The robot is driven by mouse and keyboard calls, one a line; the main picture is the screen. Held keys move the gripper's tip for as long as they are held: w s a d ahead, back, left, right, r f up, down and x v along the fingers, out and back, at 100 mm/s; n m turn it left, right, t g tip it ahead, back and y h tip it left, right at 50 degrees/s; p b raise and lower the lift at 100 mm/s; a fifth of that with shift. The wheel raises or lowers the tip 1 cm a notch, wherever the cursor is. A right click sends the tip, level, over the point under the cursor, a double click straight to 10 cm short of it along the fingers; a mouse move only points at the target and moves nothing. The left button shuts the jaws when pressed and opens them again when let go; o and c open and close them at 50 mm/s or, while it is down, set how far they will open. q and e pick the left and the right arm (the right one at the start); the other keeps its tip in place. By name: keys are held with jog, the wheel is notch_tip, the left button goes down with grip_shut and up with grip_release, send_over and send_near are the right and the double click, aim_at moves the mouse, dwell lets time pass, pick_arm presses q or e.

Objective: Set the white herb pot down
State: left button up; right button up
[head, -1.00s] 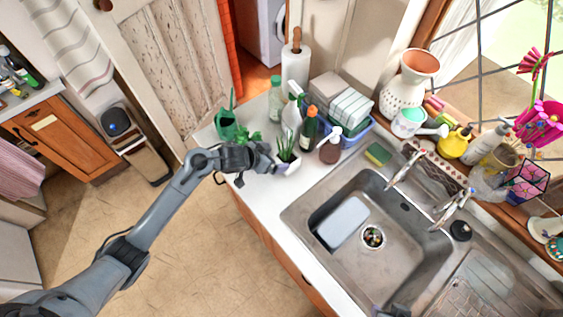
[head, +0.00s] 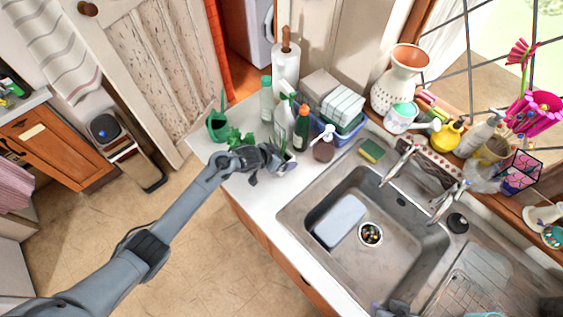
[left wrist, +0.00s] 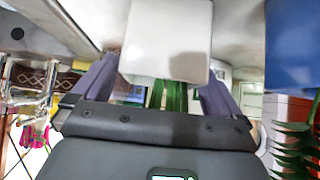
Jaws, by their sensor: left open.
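The white herb pot (left wrist: 167,38) fills the top middle of the left wrist view, which shows the scene upside down. Its green leaves show below it there. In the head view the pot (head: 289,158) is at the counter's front edge, left of the sink, mostly hidden by my left gripper (head: 283,163). My left gripper is open, with its fingers (left wrist: 164,98) on either side of the pot; whether they touch it I cannot tell. The pot looks upright on the counter (head: 262,195). A grey part at the bottom edge of the head view looks like my right gripper (head: 395,308).
The sink (head: 362,225) lies to the right. The counter in front of the sink's left side is clear.

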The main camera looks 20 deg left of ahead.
pick_arm(q)
jog(key=c, duration=1.3)
jog(key=shift+c, duration=0.2)
jog(key=shift+w+r, duration=0.1)
